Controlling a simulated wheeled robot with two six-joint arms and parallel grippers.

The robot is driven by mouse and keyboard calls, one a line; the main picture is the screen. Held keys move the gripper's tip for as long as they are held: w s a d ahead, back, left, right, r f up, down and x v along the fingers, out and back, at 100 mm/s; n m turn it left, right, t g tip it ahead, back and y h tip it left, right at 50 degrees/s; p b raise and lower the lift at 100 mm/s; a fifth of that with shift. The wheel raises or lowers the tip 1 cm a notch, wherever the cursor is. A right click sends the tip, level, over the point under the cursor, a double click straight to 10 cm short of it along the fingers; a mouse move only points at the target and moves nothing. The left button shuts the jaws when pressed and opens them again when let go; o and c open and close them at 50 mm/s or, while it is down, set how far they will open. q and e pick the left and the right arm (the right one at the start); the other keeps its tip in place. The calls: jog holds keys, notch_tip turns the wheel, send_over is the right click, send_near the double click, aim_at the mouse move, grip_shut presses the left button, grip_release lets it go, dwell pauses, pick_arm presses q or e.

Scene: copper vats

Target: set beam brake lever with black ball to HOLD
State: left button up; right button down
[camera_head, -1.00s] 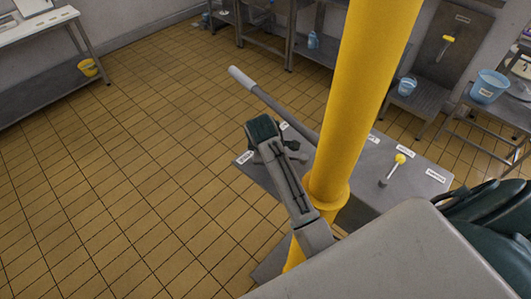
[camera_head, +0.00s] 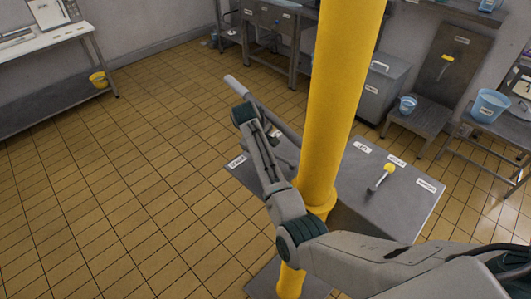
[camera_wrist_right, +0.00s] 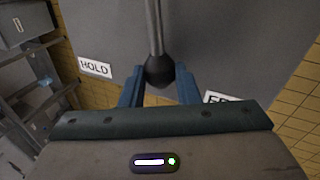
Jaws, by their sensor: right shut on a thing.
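The black ball (camera_wrist_right: 159,71) tops a grey metal lever (camera_wrist_right: 154,25) in the right wrist view. My right gripper (camera_wrist_right: 158,78) is shut on the ball, with one blue finger on each side. A HOLD plate (camera_wrist_right: 95,67) is to the left of the ball. Another plate (camera_wrist_right: 222,98), partly hidden by my gripper, is to the right. In the head view my right arm reaches across in front of the yellow post to the left part of the grey console (camera_head: 400,205); the ball and fingertips cannot be made out there. My left gripper is out of view.
A thick yellow post (camera_head: 340,90) stands close beside my right arm. A long grey bar (camera_head: 237,85) sticks out past the console's far left. A lever with a yellow ball (camera_head: 388,168) stands on the console's right part. Open tiled floor (camera_head: 150,190) lies left.

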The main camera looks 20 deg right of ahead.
jog(key=shift+w+d+r+m, duration=0.1)
jog(key=shift+w+d+m, duration=0.3)
jog(key=shift+d+m, duration=0.1)
jog(key=c, duration=1.1)
grip_release()
jog(key=shift+a, duration=0.1)
